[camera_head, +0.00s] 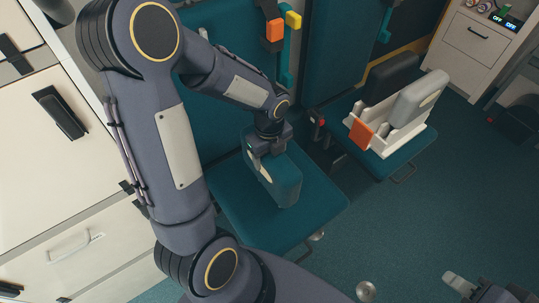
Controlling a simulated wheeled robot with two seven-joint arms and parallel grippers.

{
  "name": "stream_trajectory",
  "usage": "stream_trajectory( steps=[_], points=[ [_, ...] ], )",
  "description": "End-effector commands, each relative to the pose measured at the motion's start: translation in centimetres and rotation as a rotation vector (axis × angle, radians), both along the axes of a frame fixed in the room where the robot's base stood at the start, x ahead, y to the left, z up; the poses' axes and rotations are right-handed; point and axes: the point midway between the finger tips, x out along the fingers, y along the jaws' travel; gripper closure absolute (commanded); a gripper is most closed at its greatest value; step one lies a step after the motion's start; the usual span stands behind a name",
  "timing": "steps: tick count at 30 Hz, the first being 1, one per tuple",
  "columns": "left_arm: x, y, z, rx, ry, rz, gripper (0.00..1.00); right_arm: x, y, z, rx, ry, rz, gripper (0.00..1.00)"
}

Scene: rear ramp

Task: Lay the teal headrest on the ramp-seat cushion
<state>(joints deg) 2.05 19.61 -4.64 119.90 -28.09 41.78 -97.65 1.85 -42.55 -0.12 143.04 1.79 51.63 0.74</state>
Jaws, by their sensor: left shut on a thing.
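The teal headrest (280,182) is a padded block in the head view, over the nearer teal seat cushion (318,206). My left gripper (266,152) is shut on its upper end from above. The headrest stands roughly upright. I cannot tell whether its lower end touches the cushion or hangs just above it.
A second teal seat (405,158) at the right holds a white crate (380,142) with a grey pad (418,98), a dark pad (391,76) and an orange piece (360,134). Orange (274,30) and yellow (293,20) parts hang near the backrests. Cabinets stand left. Floor at lower right is mostly clear.

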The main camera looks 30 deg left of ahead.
Motion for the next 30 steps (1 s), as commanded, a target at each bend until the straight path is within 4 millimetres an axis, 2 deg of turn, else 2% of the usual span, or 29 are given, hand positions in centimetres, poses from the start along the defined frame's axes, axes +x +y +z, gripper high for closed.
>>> stream_trajectory(
  steps=[8, 9, 13, 23, 26, 30],
  points=[
    [0.1, 0.0, -0.2, 0.000, -0.002, 0.000, 1.00, 0.0, 0.0, -0.2, 0.000, 0.000, 0.000, 0.64],
    [0.0, 0.0, -0.3, 0.000, 0.000, 0.000, 0.36, 0.0, 0.0, -0.2, 0.000, 0.000, 0.000, 0.64],
    [0.0, 0.0, -0.2, 0.000, 0.000, 0.000, 0.19, 0.0, 0.0, -0.1, 0.000, 0.000, 0.000, 0.64],
    [0.0, 0.0, 0.1, 0.000, -0.001, 0.000, 0.17, 0.0, 0.0, 0.1, 0.000, 0.000, 0.000, 0.64],
    [0.1, 0.0, 1.0, -0.001, -0.004, 0.001, 0.17, 0.0, 0.0, 0.4, 0.000, 0.000, 0.000, 0.64],
    [0.1, 0.0, 3.7, 0.001, -0.006, 0.001, 0.17, 0.0, 0.0, 1.2, 0.000, 0.000, 0.000, 0.64]
  ],
)
